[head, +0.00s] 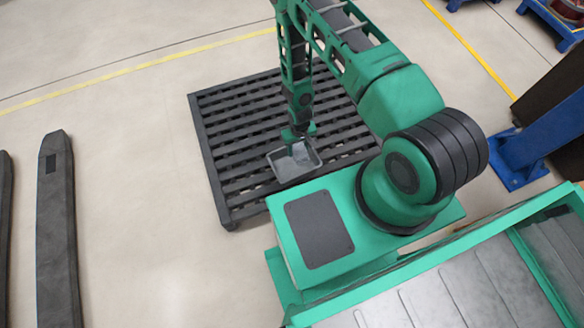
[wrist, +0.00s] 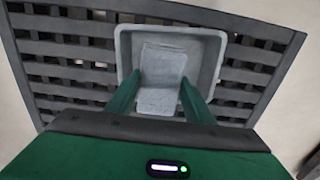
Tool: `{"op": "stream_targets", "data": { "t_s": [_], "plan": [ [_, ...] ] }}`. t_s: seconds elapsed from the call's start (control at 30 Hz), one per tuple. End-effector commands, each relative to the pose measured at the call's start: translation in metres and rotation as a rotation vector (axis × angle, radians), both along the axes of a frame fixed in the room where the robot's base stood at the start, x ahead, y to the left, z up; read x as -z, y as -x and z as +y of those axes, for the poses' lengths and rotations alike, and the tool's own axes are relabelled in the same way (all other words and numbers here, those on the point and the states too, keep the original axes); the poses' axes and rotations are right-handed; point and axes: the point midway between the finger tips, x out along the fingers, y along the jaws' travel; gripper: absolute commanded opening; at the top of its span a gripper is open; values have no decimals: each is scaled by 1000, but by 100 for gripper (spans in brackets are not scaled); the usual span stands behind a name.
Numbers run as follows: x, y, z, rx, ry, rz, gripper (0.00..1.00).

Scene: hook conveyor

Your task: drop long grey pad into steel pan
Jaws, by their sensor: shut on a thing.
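The steel pan (head: 279,168) is a light grey tray with a raised rim on a dark slatted pallet. In the wrist view the pan (wrist: 216,45) surrounds the area ahead of my fingers. My gripper (wrist: 160,78) has its two green fingers at either side of the long grey pad (wrist: 163,62) and is shut on it. The pad appears within the pan's outline; I cannot tell whether it touches the pan floor. In the head view my gripper (head: 298,143) points down at the pan, and the pad cannot be made out clearly there.
The dark slatted pallet (head: 232,140) lies on the pale floor, with bare slats around the pan. Dark long bars (head: 56,225) lie at the left. A blue post foot (head: 515,165) stands at the right. A yellow line (head: 150,66) crosses the floor behind.

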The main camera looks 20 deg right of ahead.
Motion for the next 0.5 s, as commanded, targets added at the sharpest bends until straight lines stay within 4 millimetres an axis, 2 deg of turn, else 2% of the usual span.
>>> {"op": "stream_targets", "data": {
  "t_s": [0.17, 0.43, 0.47, 0.5],
  "plan": [
    [7, 1, 0, -1, 0, 1, 15],
    [8, 0, 1, -2, 0, 0, 15],
    [8, 0, 1, -2, 0, 0, 55],
    [8, 0, 1, -2, 0, 0, 64]
  ]
}}
